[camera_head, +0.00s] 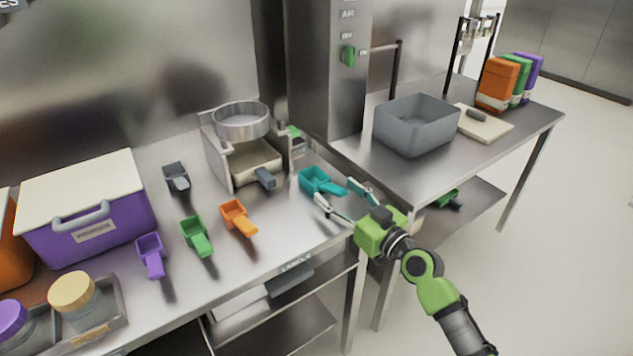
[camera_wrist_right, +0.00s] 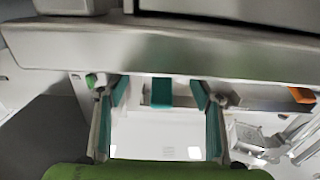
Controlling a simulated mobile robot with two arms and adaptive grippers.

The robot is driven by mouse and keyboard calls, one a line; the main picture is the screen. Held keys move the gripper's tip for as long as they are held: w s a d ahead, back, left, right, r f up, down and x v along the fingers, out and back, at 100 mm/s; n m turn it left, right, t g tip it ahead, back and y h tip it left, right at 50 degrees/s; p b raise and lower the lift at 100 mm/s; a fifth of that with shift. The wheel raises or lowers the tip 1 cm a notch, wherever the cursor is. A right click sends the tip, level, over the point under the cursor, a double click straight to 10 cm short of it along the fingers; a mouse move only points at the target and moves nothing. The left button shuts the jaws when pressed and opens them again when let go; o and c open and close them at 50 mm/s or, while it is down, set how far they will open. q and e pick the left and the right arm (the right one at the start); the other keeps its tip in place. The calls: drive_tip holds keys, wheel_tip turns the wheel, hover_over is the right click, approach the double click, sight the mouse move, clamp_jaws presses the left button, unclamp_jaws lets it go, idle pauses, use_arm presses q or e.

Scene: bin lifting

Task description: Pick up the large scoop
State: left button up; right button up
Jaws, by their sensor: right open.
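The teal scoop (camera_head: 314,180) looks the largest of the scoops and lies near the right end of the steel table, its handle pointing right toward my right gripper. My right gripper (camera_head: 335,191) is open, with one finger on each side of the end of that handle. In the right wrist view, the teal handle end (camera_wrist_right: 162,92) shows between the two spread fingers, with gaps on both sides. The gripper does not hold it. My left gripper is not in view.
Orange (camera_head: 236,217), green (camera_head: 197,236), purple (camera_head: 151,254) and dark grey (camera_head: 176,177) scoops lie to the left. A sifter stand (camera_head: 241,120) is behind. A grey bin (camera_head: 416,125) stands on the second table at right. A gap separates the tables.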

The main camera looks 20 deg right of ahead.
sight(323, 183)
drive_tip(key=x, duration=0.7)
drive_tip(key=shift+w+a+f, duration=0.1)
drive_tip(key=shift+a+f, duration=0.1)
drive_tip(key=shift+f, duration=0.1)
drive_tip(key=c, duration=1.2)
